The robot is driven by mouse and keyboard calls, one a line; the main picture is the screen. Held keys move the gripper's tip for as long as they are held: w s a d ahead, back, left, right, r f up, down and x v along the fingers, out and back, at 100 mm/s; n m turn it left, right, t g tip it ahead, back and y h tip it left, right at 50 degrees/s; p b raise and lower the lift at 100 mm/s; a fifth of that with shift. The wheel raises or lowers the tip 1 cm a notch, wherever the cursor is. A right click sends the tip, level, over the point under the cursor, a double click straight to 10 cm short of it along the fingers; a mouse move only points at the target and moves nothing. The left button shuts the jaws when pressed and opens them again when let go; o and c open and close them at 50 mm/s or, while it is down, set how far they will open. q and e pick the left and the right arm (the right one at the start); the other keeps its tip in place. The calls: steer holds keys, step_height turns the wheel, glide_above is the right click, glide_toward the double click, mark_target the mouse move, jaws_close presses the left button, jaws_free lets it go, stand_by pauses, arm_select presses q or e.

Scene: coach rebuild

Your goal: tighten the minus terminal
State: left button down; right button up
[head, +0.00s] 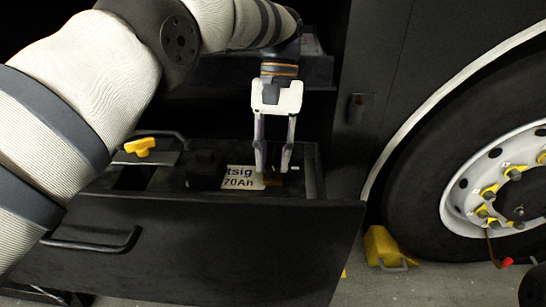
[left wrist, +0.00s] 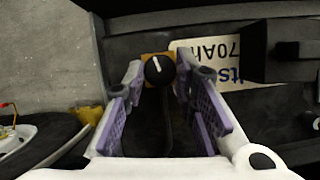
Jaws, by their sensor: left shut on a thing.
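The minus terminal shows in the left wrist view as a round black knob (left wrist: 158,70) with a white bar mark, on an orange-brown base (left wrist: 146,56). My left gripper (head: 272,172) points down into the open battery tray. Its two purple-padded fingers stand on either side of the knob in the left wrist view (left wrist: 160,88), shut on it. The battery label (head: 240,178), reading "70Ah", lies beside the terminal. My right gripper is not seen.
A yellow key-like handle (head: 140,146) sits at the left of the tray. The tray front (head: 200,250) has a black handle (head: 95,240). A black block (head: 204,168) stands left of the label. The wheel (head: 440,170) and a yellow chock (head: 384,247) are at right.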

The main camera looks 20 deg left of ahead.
arm_select(q)
steer(key=shift+d+m+y, duration=0.1)
steer(key=shift+m+y, duration=0.4)
steer(key=shift+m, duration=1)
steer(key=c, duration=1.3)
jaws_free()
